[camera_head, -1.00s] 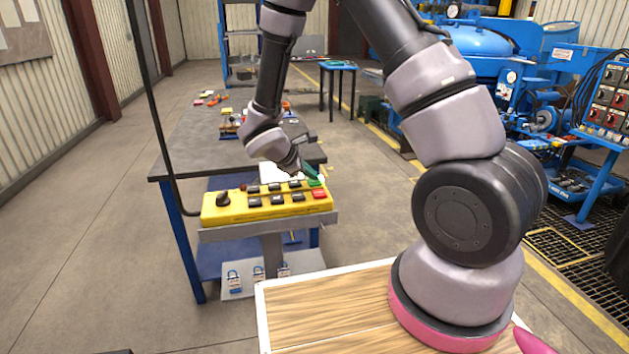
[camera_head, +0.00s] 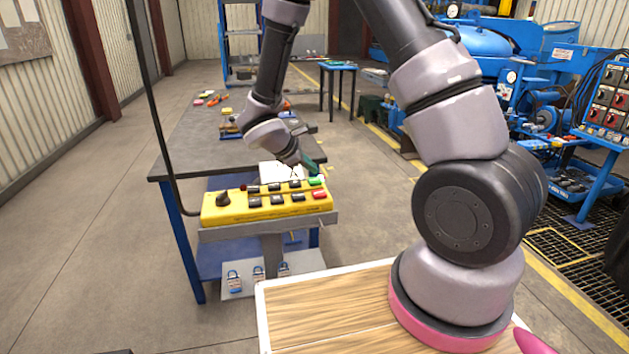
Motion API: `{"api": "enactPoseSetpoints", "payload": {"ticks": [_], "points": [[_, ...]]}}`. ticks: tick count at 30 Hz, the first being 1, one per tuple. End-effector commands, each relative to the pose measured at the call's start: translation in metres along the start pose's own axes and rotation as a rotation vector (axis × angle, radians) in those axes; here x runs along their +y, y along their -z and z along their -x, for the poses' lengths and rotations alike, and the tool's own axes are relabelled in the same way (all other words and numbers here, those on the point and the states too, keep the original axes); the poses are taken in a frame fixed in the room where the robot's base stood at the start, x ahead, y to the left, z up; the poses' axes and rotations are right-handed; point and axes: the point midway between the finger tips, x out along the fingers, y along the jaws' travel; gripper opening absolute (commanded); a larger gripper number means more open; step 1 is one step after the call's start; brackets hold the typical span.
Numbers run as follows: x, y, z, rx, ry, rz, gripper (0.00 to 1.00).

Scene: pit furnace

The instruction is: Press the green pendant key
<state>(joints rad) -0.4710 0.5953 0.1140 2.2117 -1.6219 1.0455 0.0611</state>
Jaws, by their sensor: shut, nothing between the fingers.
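The yellow pendant (camera_head: 238,211) lies on a grey stand at the near end of the workbench. It carries two rows of keys, mostly black. The green key (camera_head: 315,182) is at the far right end of the back row, with a red key (camera_head: 319,194) in front of it. My gripper (camera_head: 314,169) is small in view, just above and behind the green key. It is shut and empty. A small gap seems to show between fingertips and key, but I cannot tell the exact distance.
A black knob (camera_head: 222,198) stands at the pendant's left end, and a black cable hangs down beside it. The grey workbench (camera_head: 190,140) behind holds small coloured items. A blue control stand (camera_head: 597,160) is at the right.

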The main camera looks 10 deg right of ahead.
Motion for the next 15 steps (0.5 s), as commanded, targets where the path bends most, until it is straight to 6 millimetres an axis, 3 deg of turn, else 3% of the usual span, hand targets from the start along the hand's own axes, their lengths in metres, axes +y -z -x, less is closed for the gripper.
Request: {"api": "enactPoseSetpoints", "payload": {"ticks": [15], "points": [[0.023, -0.022, 0.031, 0.001, -0.001, 0.000, 0.00]]}}
